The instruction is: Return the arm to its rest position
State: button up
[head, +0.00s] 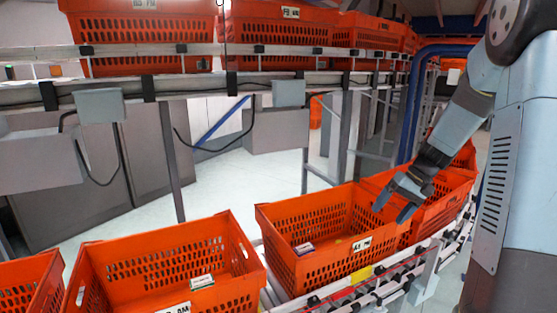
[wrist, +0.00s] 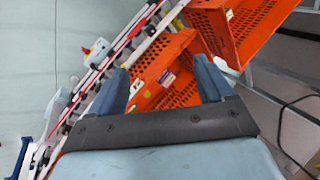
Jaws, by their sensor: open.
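My gripper (head: 394,203) hangs from my arm over the right part of the orange tote (head: 283,237) in the middle of the lower conveyor. In the head view it is dark, points down to the left, and holds nothing. In the wrist view my gripper (wrist: 165,85) shows two blue-grey fingers spread wide apart, with an orange tote between and beyond them. I cannot tell how high above the tote rim the fingers are.
A left tote (head: 245,258) holds a small box (head: 202,282). The middle tote holds another small box (head: 304,249). A conveyor rail (head: 405,262) runs along the totes' front. More totes (head: 280,38) stand on an upper shelf (head: 200,90) behind.

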jog(key=s+a+r+t+h, duration=0.2)
jog(key=s+a+r, duration=0.2)
jog(key=s+r, duration=0.3)
jog(key=s+a+r+t+h, duration=0.3)
jog(key=s+r, duration=0.4)
jog(key=s, duration=1.1)
jog(key=shift+s+a+r+n+h, duration=0.15)
jog(key=shift+a+r+n+h, duration=0.2)
jog(key=shift+a, duration=0.45)
